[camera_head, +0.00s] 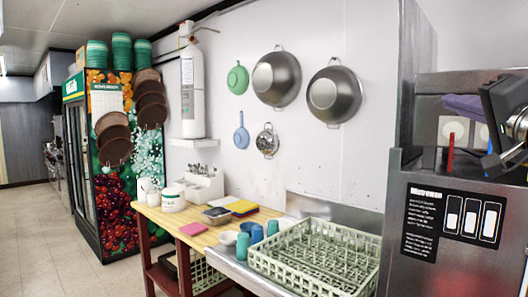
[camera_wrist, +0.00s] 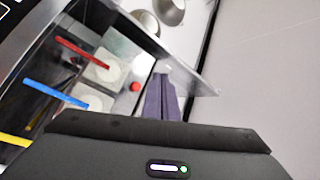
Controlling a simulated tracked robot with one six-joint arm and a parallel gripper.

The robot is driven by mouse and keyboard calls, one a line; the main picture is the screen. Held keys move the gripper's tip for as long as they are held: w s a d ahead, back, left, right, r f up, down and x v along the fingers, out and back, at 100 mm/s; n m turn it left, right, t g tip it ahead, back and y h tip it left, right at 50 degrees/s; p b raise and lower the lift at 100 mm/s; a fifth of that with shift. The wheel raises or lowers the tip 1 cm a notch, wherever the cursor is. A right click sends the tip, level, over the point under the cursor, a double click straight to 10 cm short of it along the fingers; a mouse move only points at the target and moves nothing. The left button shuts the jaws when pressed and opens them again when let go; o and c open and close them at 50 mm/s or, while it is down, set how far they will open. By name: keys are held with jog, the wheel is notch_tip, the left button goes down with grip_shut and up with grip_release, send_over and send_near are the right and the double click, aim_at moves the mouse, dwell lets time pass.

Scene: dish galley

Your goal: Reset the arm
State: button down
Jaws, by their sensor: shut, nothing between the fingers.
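My gripper (camera_wrist: 160,130) shows as a dark bar across the bottom of the wrist view. It is shut, with nothing held.
Red (camera_wrist: 78,48) and blue (camera_wrist: 56,93) sticks or handles stand close to my gripper in the wrist view. A green dish rack (camera_head: 262,262) sits left of the machine. A wooden-topped table (camera_head: 180,232) holds cups and cloths. Floor (camera_head: 35,235) is clear at far left.

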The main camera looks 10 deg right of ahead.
jog(key=w+a+f+n+g+y, duration=0.3)
jog(key=a+f+g, duration=0.1)
jog(key=a+f, duration=0.85)
jog(key=w+a+f+n+g+y, duration=0.3)
jog(key=a+f+g, duration=0.1)
jog(key=a+f, duration=0.9)
jog(key=s+a+f+n+g+h, duration=0.1)
jog(key=s+a+f+n+g, duration=0.1)
jog(key=s+f, duration=0.8)
jog(key=s+a+f+n+g+h, duration=0.2)
jog(key=s+f, duration=0.8)
jog(key=f, duration=0.5)
jog(key=a+n+g, duration=0.1)
jog(key=n+g, duration=0.1)
jog(key=n, duration=0.1)
jog(key=shift+a+g, duration=0.2)
jog(key=shift+g, duration=0.2)
jog(key=shift+s+f, duration=0.1)
